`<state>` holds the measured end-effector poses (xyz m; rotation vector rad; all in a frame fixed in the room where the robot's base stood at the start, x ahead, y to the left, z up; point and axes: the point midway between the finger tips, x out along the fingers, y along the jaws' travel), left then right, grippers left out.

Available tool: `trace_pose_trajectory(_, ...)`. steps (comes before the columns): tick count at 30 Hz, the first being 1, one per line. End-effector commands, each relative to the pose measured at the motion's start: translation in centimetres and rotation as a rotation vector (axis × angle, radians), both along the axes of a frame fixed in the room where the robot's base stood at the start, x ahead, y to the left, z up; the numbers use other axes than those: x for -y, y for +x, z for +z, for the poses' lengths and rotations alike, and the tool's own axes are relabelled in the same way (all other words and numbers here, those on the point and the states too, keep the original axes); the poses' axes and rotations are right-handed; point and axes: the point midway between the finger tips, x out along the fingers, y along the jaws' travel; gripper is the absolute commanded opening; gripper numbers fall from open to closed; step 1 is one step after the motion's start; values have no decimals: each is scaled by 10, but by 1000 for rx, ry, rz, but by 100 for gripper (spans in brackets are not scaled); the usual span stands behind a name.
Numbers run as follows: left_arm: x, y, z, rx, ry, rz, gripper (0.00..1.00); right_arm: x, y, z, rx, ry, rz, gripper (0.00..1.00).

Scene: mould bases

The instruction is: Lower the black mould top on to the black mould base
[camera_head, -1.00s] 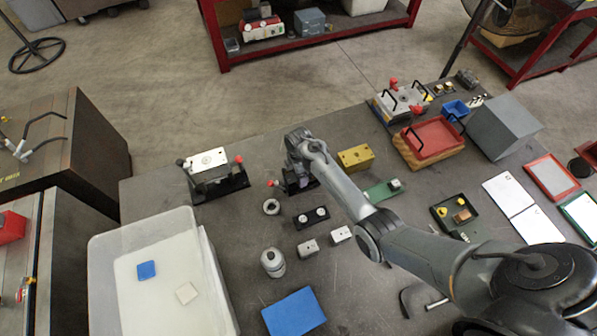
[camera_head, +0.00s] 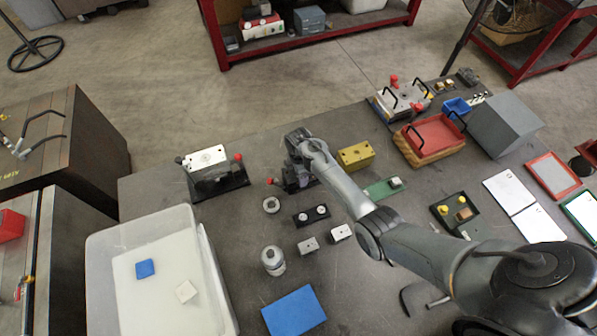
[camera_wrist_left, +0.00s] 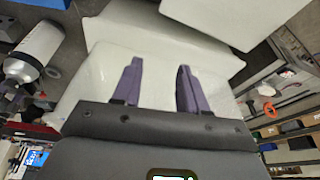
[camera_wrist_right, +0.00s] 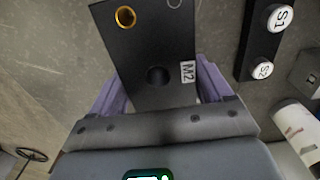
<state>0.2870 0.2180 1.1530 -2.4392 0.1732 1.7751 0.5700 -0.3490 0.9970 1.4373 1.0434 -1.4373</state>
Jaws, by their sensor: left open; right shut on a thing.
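My right gripper (camera_head: 297,165) comes in from the right over the table. The right wrist view shows it (camera_wrist_right: 160,88) shut on a black block (camera_wrist_right: 150,50) marked M2, with a brass-ringed hole; I take this as the black mould top. In the head view, black parts (camera_head: 291,187) with a red knob (camera_head: 272,182) show under and beside this gripper, mostly hidden; I cannot tell whether these include the mould base or whether block and base touch. My left gripper (camera_wrist_left: 158,75) is open and empty in the left wrist view, and out of the head view.
A black fixture (camera_head: 222,186) with a pale plate stands to the left. A black block with two white knobs (camera_head: 311,216) and a yellow block (camera_head: 355,156) are near the right gripper. A translucent tub (camera_head: 105,270) and bottle (camera_head: 273,261) are nearer the front.

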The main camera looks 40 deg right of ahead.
Motion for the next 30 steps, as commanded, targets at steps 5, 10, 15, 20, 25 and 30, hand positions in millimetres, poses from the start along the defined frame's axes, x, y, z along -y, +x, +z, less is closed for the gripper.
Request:
trace_pose_trajectory(5,-2,0,-2,0,7,-4,43,0,2,-1,4,-1,0,11)
trace_pose_trajectory(10,-3,0,-3,0,11,-7,43,1,2,-3,4,-1,0,11)
trace_pose_trajectory(15,-3,0,-3,0,11,-7,43,1,2,-3,4,-1,0,11)
trace_pose_trajectory(20,-2,0,-3,-1,10,-6,43,0,2,-3,4,-1,0,84)
trace_pose_trajectory(25,-1,0,-2,0,4,-3,43,0,1,-4,2,-1,-1,100)
trace_pose_trajectory(30,1,0,-3,0,-2,1,43,0,-1,-5,-2,1,0,100)
